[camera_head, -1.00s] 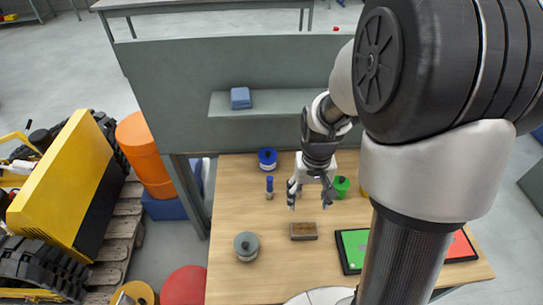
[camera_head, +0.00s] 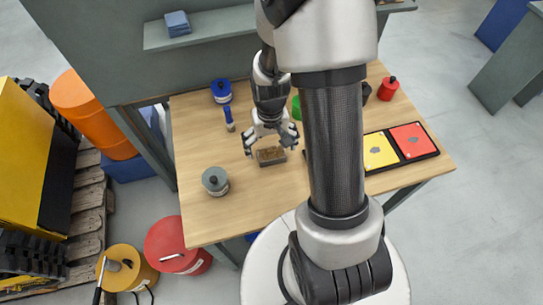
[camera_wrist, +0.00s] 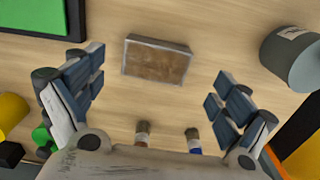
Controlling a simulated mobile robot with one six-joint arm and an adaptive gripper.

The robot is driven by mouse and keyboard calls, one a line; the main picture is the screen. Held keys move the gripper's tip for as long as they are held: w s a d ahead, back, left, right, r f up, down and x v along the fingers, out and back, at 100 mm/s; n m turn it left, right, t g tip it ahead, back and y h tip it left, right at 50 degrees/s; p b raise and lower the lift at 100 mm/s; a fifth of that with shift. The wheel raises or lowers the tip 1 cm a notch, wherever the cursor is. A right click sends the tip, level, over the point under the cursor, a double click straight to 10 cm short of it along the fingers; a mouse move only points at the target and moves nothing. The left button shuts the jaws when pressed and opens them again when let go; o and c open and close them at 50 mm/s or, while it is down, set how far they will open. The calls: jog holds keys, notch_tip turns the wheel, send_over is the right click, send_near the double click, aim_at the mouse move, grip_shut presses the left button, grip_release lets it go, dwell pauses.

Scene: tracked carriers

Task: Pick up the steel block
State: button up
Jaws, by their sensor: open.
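The steel block (camera_head: 271,157) is a small flat block with grey metal edges and a brown, rusty-looking top. It lies flat on the wooden table. In the wrist view the block (camera_wrist: 157,61) shows whole at upper middle, lying between the two fingers in the picture. My gripper (camera_head: 271,143) is open and empty, pointing down just above and behind the block. In the wrist view one finger of my gripper (camera_wrist: 158,78) is left of the block and one right, neither touching it.
A grey canister (camera_head: 215,181) stands left of the block. A blue pot (camera_head: 221,91), a blue-handled tool (camera_head: 229,119) and a green pot (camera_head: 297,108) stand farther back. A tray with yellow and red panels (camera_head: 401,147) lies right, partly behind my arm. Table around the block is clear.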

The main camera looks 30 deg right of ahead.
aim_at(271, 153)
jog(key=f, duration=0.1)
jog(key=f+b, duration=0.1)
jog(key=f, duration=0.1)
jog(key=f+b, duration=0.1)
jog(key=shift+w+d+f, duration=0.15)
jog(key=shift+d+f, duration=0.1)
jog(key=shift+d, duration=0.05)
jog(key=shift+r, duration=0.1)
jog(key=c, duration=2)
jog(key=shift+c, duration=0.3)
jog(key=shift+r, duration=0.1)
